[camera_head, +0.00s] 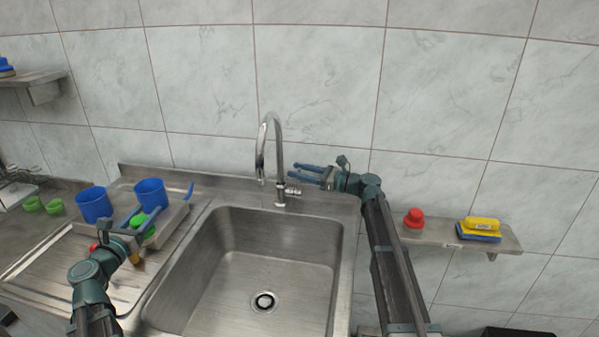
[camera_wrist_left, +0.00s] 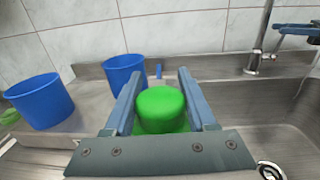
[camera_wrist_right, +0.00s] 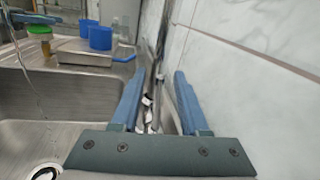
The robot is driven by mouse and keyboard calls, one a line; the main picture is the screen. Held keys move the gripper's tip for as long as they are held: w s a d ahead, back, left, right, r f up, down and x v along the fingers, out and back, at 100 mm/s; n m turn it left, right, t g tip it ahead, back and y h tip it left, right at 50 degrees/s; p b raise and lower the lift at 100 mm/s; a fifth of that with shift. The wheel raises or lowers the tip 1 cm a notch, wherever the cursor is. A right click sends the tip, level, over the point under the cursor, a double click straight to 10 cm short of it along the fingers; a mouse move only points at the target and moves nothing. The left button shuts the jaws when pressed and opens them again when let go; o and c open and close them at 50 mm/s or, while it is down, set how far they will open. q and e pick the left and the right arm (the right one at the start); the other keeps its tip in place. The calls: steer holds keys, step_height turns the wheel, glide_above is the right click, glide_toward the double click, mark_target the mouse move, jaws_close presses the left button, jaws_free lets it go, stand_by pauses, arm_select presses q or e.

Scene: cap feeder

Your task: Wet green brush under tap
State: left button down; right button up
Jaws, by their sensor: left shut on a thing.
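The green brush (camera_wrist_left: 161,109) is between the fingers of my left gripper (camera_head: 140,217), which is shut on it. In the head view the brush (camera_head: 141,224) is held near the tray, left of the sink basin. The brush also shows at the left of the right wrist view (camera_wrist_right: 40,30). The curved metal tap (camera_head: 269,145) stands at the back edge of the sink. My right gripper (camera_head: 306,172) is open beside the tap's lever (camera_head: 291,191); its fingers show apart in the right wrist view (camera_wrist_right: 158,85). A thin water stream shows in the right wrist view (camera_wrist_right: 30,85).
The steel sink basin (camera_head: 218,265) is empty around its drain. Two blue cups (camera_head: 95,205) (camera_head: 151,194) stand at the left, with a tray (camera_head: 174,219) beside them. A wall shelf (camera_head: 440,234) at the right holds a red item (camera_head: 413,218) and a yellow-and-blue item (camera_head: 481,228).

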arm_select(q)
steer(key=shift+f, duration=0.15)
arm_select(e)
steer(key=v, duration=1.2)
steer(key=shift+f, duration=0.15)
